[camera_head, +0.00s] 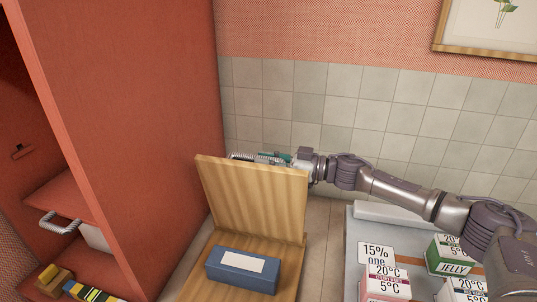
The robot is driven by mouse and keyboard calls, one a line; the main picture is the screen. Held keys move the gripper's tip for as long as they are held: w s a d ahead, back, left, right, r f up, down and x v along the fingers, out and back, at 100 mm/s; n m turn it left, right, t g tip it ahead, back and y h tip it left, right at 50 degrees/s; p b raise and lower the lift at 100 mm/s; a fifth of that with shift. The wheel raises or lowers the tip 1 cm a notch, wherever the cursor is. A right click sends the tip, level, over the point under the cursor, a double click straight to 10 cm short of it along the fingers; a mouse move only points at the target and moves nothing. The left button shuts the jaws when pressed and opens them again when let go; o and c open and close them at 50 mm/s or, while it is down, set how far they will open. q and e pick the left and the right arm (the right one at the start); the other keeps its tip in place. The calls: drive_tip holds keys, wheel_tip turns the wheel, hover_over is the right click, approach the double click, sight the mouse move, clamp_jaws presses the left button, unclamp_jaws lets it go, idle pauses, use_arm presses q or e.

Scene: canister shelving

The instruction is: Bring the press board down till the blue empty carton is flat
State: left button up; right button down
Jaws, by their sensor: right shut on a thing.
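The press board (253,200) is a light wooden panel. It stands nearly upright, leaning slightly back, at the rear of a wooden base (210,255). The blue carton (243,269), a box with a white label on top, lies on the base in front of the board and keeps its full box shape. My right gripper (262,157) reaches in from the right to the board's top edge and is shut on the board. The board partly hides its fingers. My left gripper is not in view.
Several labelled cartons (385,280) stand on a grey surface at the right. A tiled wall (400,115) closes off the back.

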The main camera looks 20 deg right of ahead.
sight(260, 189)
drive_tip(key=s+a, duration=0.1)
drive_tip(key=s+a+n, duration=0.1)
drive_tip(key=s, duration=0.1)
drive_tip(key=s+a+n, duration=0.1)
drive_tip(key=shift+s+a+f, duration=0.2)
drive_tip(key=shift+s+a, duration=0.05)
drive_tip(key=shift+s, duration=0.1)
drive_tip(key=s+a+f+n+b, duration=0.1)
drive_tip(key=s+a+f+n, duration=0.1)
drive_tip(key=s+a+n, duration=0.2)
drive_tip(key=shift+s+a+f, duration=0.25)
drive_tip(key=shift+s+a, duration=0.2)
drive_tip(key=shift+s, duration=0.75)
